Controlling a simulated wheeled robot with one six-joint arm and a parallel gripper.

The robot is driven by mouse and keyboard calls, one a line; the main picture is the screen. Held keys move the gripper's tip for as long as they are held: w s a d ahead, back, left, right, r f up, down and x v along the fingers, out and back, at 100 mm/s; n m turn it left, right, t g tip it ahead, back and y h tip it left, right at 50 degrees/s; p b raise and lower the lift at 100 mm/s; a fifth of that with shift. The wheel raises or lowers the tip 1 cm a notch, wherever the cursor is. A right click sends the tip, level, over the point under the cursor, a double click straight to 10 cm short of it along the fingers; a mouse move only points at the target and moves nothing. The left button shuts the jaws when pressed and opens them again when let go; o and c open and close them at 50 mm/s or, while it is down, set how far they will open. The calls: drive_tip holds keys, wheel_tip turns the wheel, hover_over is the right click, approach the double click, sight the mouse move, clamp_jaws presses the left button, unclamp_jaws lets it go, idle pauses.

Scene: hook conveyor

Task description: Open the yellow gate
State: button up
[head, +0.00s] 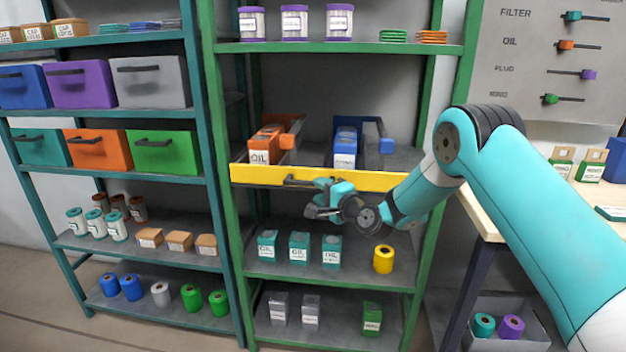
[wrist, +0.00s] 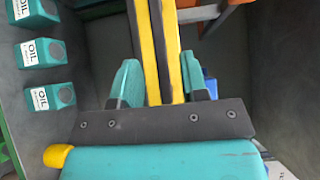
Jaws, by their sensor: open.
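The yellow gate (head: 370,180) is a long bar across the front of the middle shelf of the green rack, with a dark handle (head: 300,182) left of its middle. It lies level across the bay. My gripper (head: 322,197) is just in front of the gate, close to the handle's right end. In the wrist view, my open gripper (wrist: 163,85) has one teal finger on each side of the yellow gate (wrist: 147,50), which shows as two yellow strips with a dark strip between. I cannot tell whether the fingers touch it.
Behind the gate are an orange holder with an oil box (head: 264,146) and a blue holder with a box (head: 345,147). Teal oil boxes (head: 299,247) and a yellow spool (head: 383,259) stand on the shelf below. Green posts bound the bay; a workbench (head: 480,212) stands right.

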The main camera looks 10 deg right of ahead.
sight(311, 185)
drive_tip(key=shift+x, duration=2)
drive_tip(key=shift+c, duration=0.4)
clamp_jaws()
